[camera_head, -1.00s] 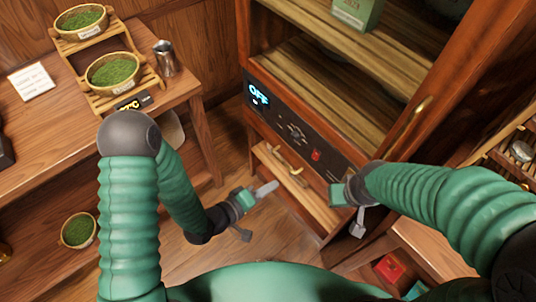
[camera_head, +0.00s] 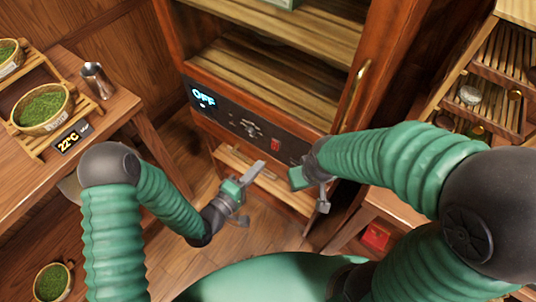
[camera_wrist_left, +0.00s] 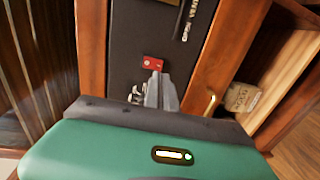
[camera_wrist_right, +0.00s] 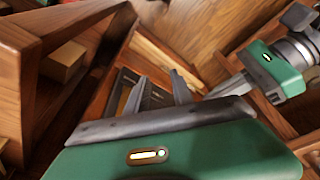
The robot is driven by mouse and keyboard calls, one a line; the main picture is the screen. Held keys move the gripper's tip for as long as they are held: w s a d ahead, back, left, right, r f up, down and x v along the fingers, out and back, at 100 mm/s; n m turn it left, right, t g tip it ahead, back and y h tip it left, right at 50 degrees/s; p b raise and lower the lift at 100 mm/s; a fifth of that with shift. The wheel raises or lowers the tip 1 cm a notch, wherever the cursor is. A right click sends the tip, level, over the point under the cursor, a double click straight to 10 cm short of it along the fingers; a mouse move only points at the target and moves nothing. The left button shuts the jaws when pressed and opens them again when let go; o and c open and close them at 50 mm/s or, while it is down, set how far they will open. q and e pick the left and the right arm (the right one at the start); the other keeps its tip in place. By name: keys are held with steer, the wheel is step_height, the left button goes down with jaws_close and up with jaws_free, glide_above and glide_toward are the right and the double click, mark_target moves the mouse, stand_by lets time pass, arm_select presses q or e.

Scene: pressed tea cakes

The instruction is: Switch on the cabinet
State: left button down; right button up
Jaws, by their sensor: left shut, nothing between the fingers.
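The wooden cabinet (camera_head: 300,85) has a black control panel (camera_head: 228,117) with a lit display (camera_head: 203,97) reading OFF, a round dial (camera_head: 250,129) and a small red switch (camera_head: 275,144). My left gripper (camera_head: 257,169) is shut and empty, its tips just below and left of the switch in the head view. In the left wrist view the red switch (camera_wrist_left: 153,63) lies just beyond the shut fingertips (camera_wrist_left: 160,76); contact cannot be told. My right gripper (camera_head: 322,198) is below and right of the switch. The right wrist view shows its fingers (camera_wrist_right: 160,80) apart with nothing between them.
A brass handle (camera_head: 353,92) is on the cabinet's right side. A side table (camera_head: 125,105) with tea bowls stands left, a slatted rack (camera_head: 497,80) right.

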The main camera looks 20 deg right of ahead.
mark_target(275, 149)
arm_select(q)
steer(key=x, duration=0.6)
steer(key=shift+w+d, duration=0.1)
steer(key=shift+w, duration=0.1)
arm_select(e)
steer(key=shift+f, duration=0.2)
arm_select(q)
steer(key=shift+d, duration=0.1)
